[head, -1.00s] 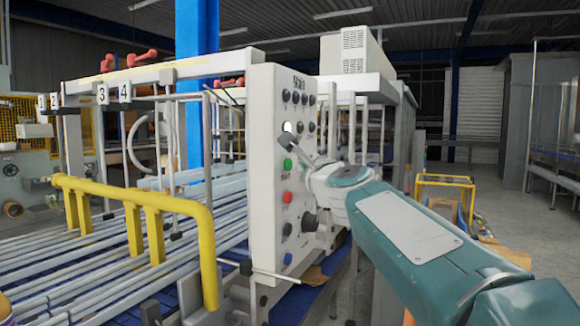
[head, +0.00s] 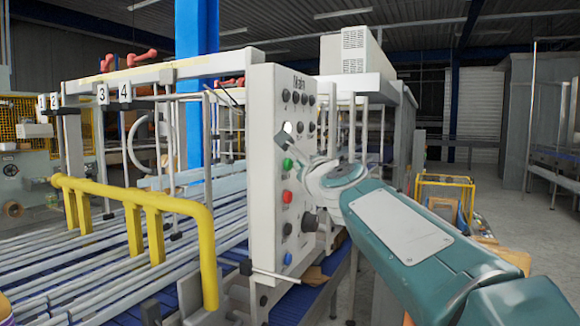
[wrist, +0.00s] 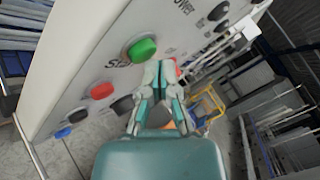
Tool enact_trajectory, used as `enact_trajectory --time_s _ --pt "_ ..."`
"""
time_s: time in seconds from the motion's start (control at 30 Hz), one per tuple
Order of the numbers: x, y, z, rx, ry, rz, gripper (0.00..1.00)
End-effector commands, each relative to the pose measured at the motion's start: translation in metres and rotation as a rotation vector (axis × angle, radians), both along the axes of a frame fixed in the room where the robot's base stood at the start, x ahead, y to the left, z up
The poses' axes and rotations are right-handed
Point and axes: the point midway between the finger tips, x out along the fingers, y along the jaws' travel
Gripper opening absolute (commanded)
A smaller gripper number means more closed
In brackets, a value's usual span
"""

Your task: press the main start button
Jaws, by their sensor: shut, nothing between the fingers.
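The white control panel (head: 262,175), headed "Main", stands upright at the end of the machine. Its green button (head: 288,164) sits below a white round light or button (head: 287,127) and above a red button (head: 287,197). In the wrist view the green button (wrist: 142,48) has lettering beside it starting with "S", partly hidden by my fingers. In the wrist view the fingertips (wrist: 160,66) appear right beside the green button; contact cannot be told.
Black knobs (head: 298,97) fill the panel's top. A large dark knob (head: 309,222) and a blue button (head: 288,258) are lower down. A yellow rail (head: 150,198) and conveyor rods lie left. Open floor lies right.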

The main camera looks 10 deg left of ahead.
Motion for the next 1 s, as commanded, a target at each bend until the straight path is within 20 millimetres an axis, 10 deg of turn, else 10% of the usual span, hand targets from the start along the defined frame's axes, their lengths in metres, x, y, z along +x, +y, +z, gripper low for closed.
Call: enact_trajectory --time_s 1.0 --pt "0.0032 0.0095 0.0001 0.000 0.001 0.001 0.00"
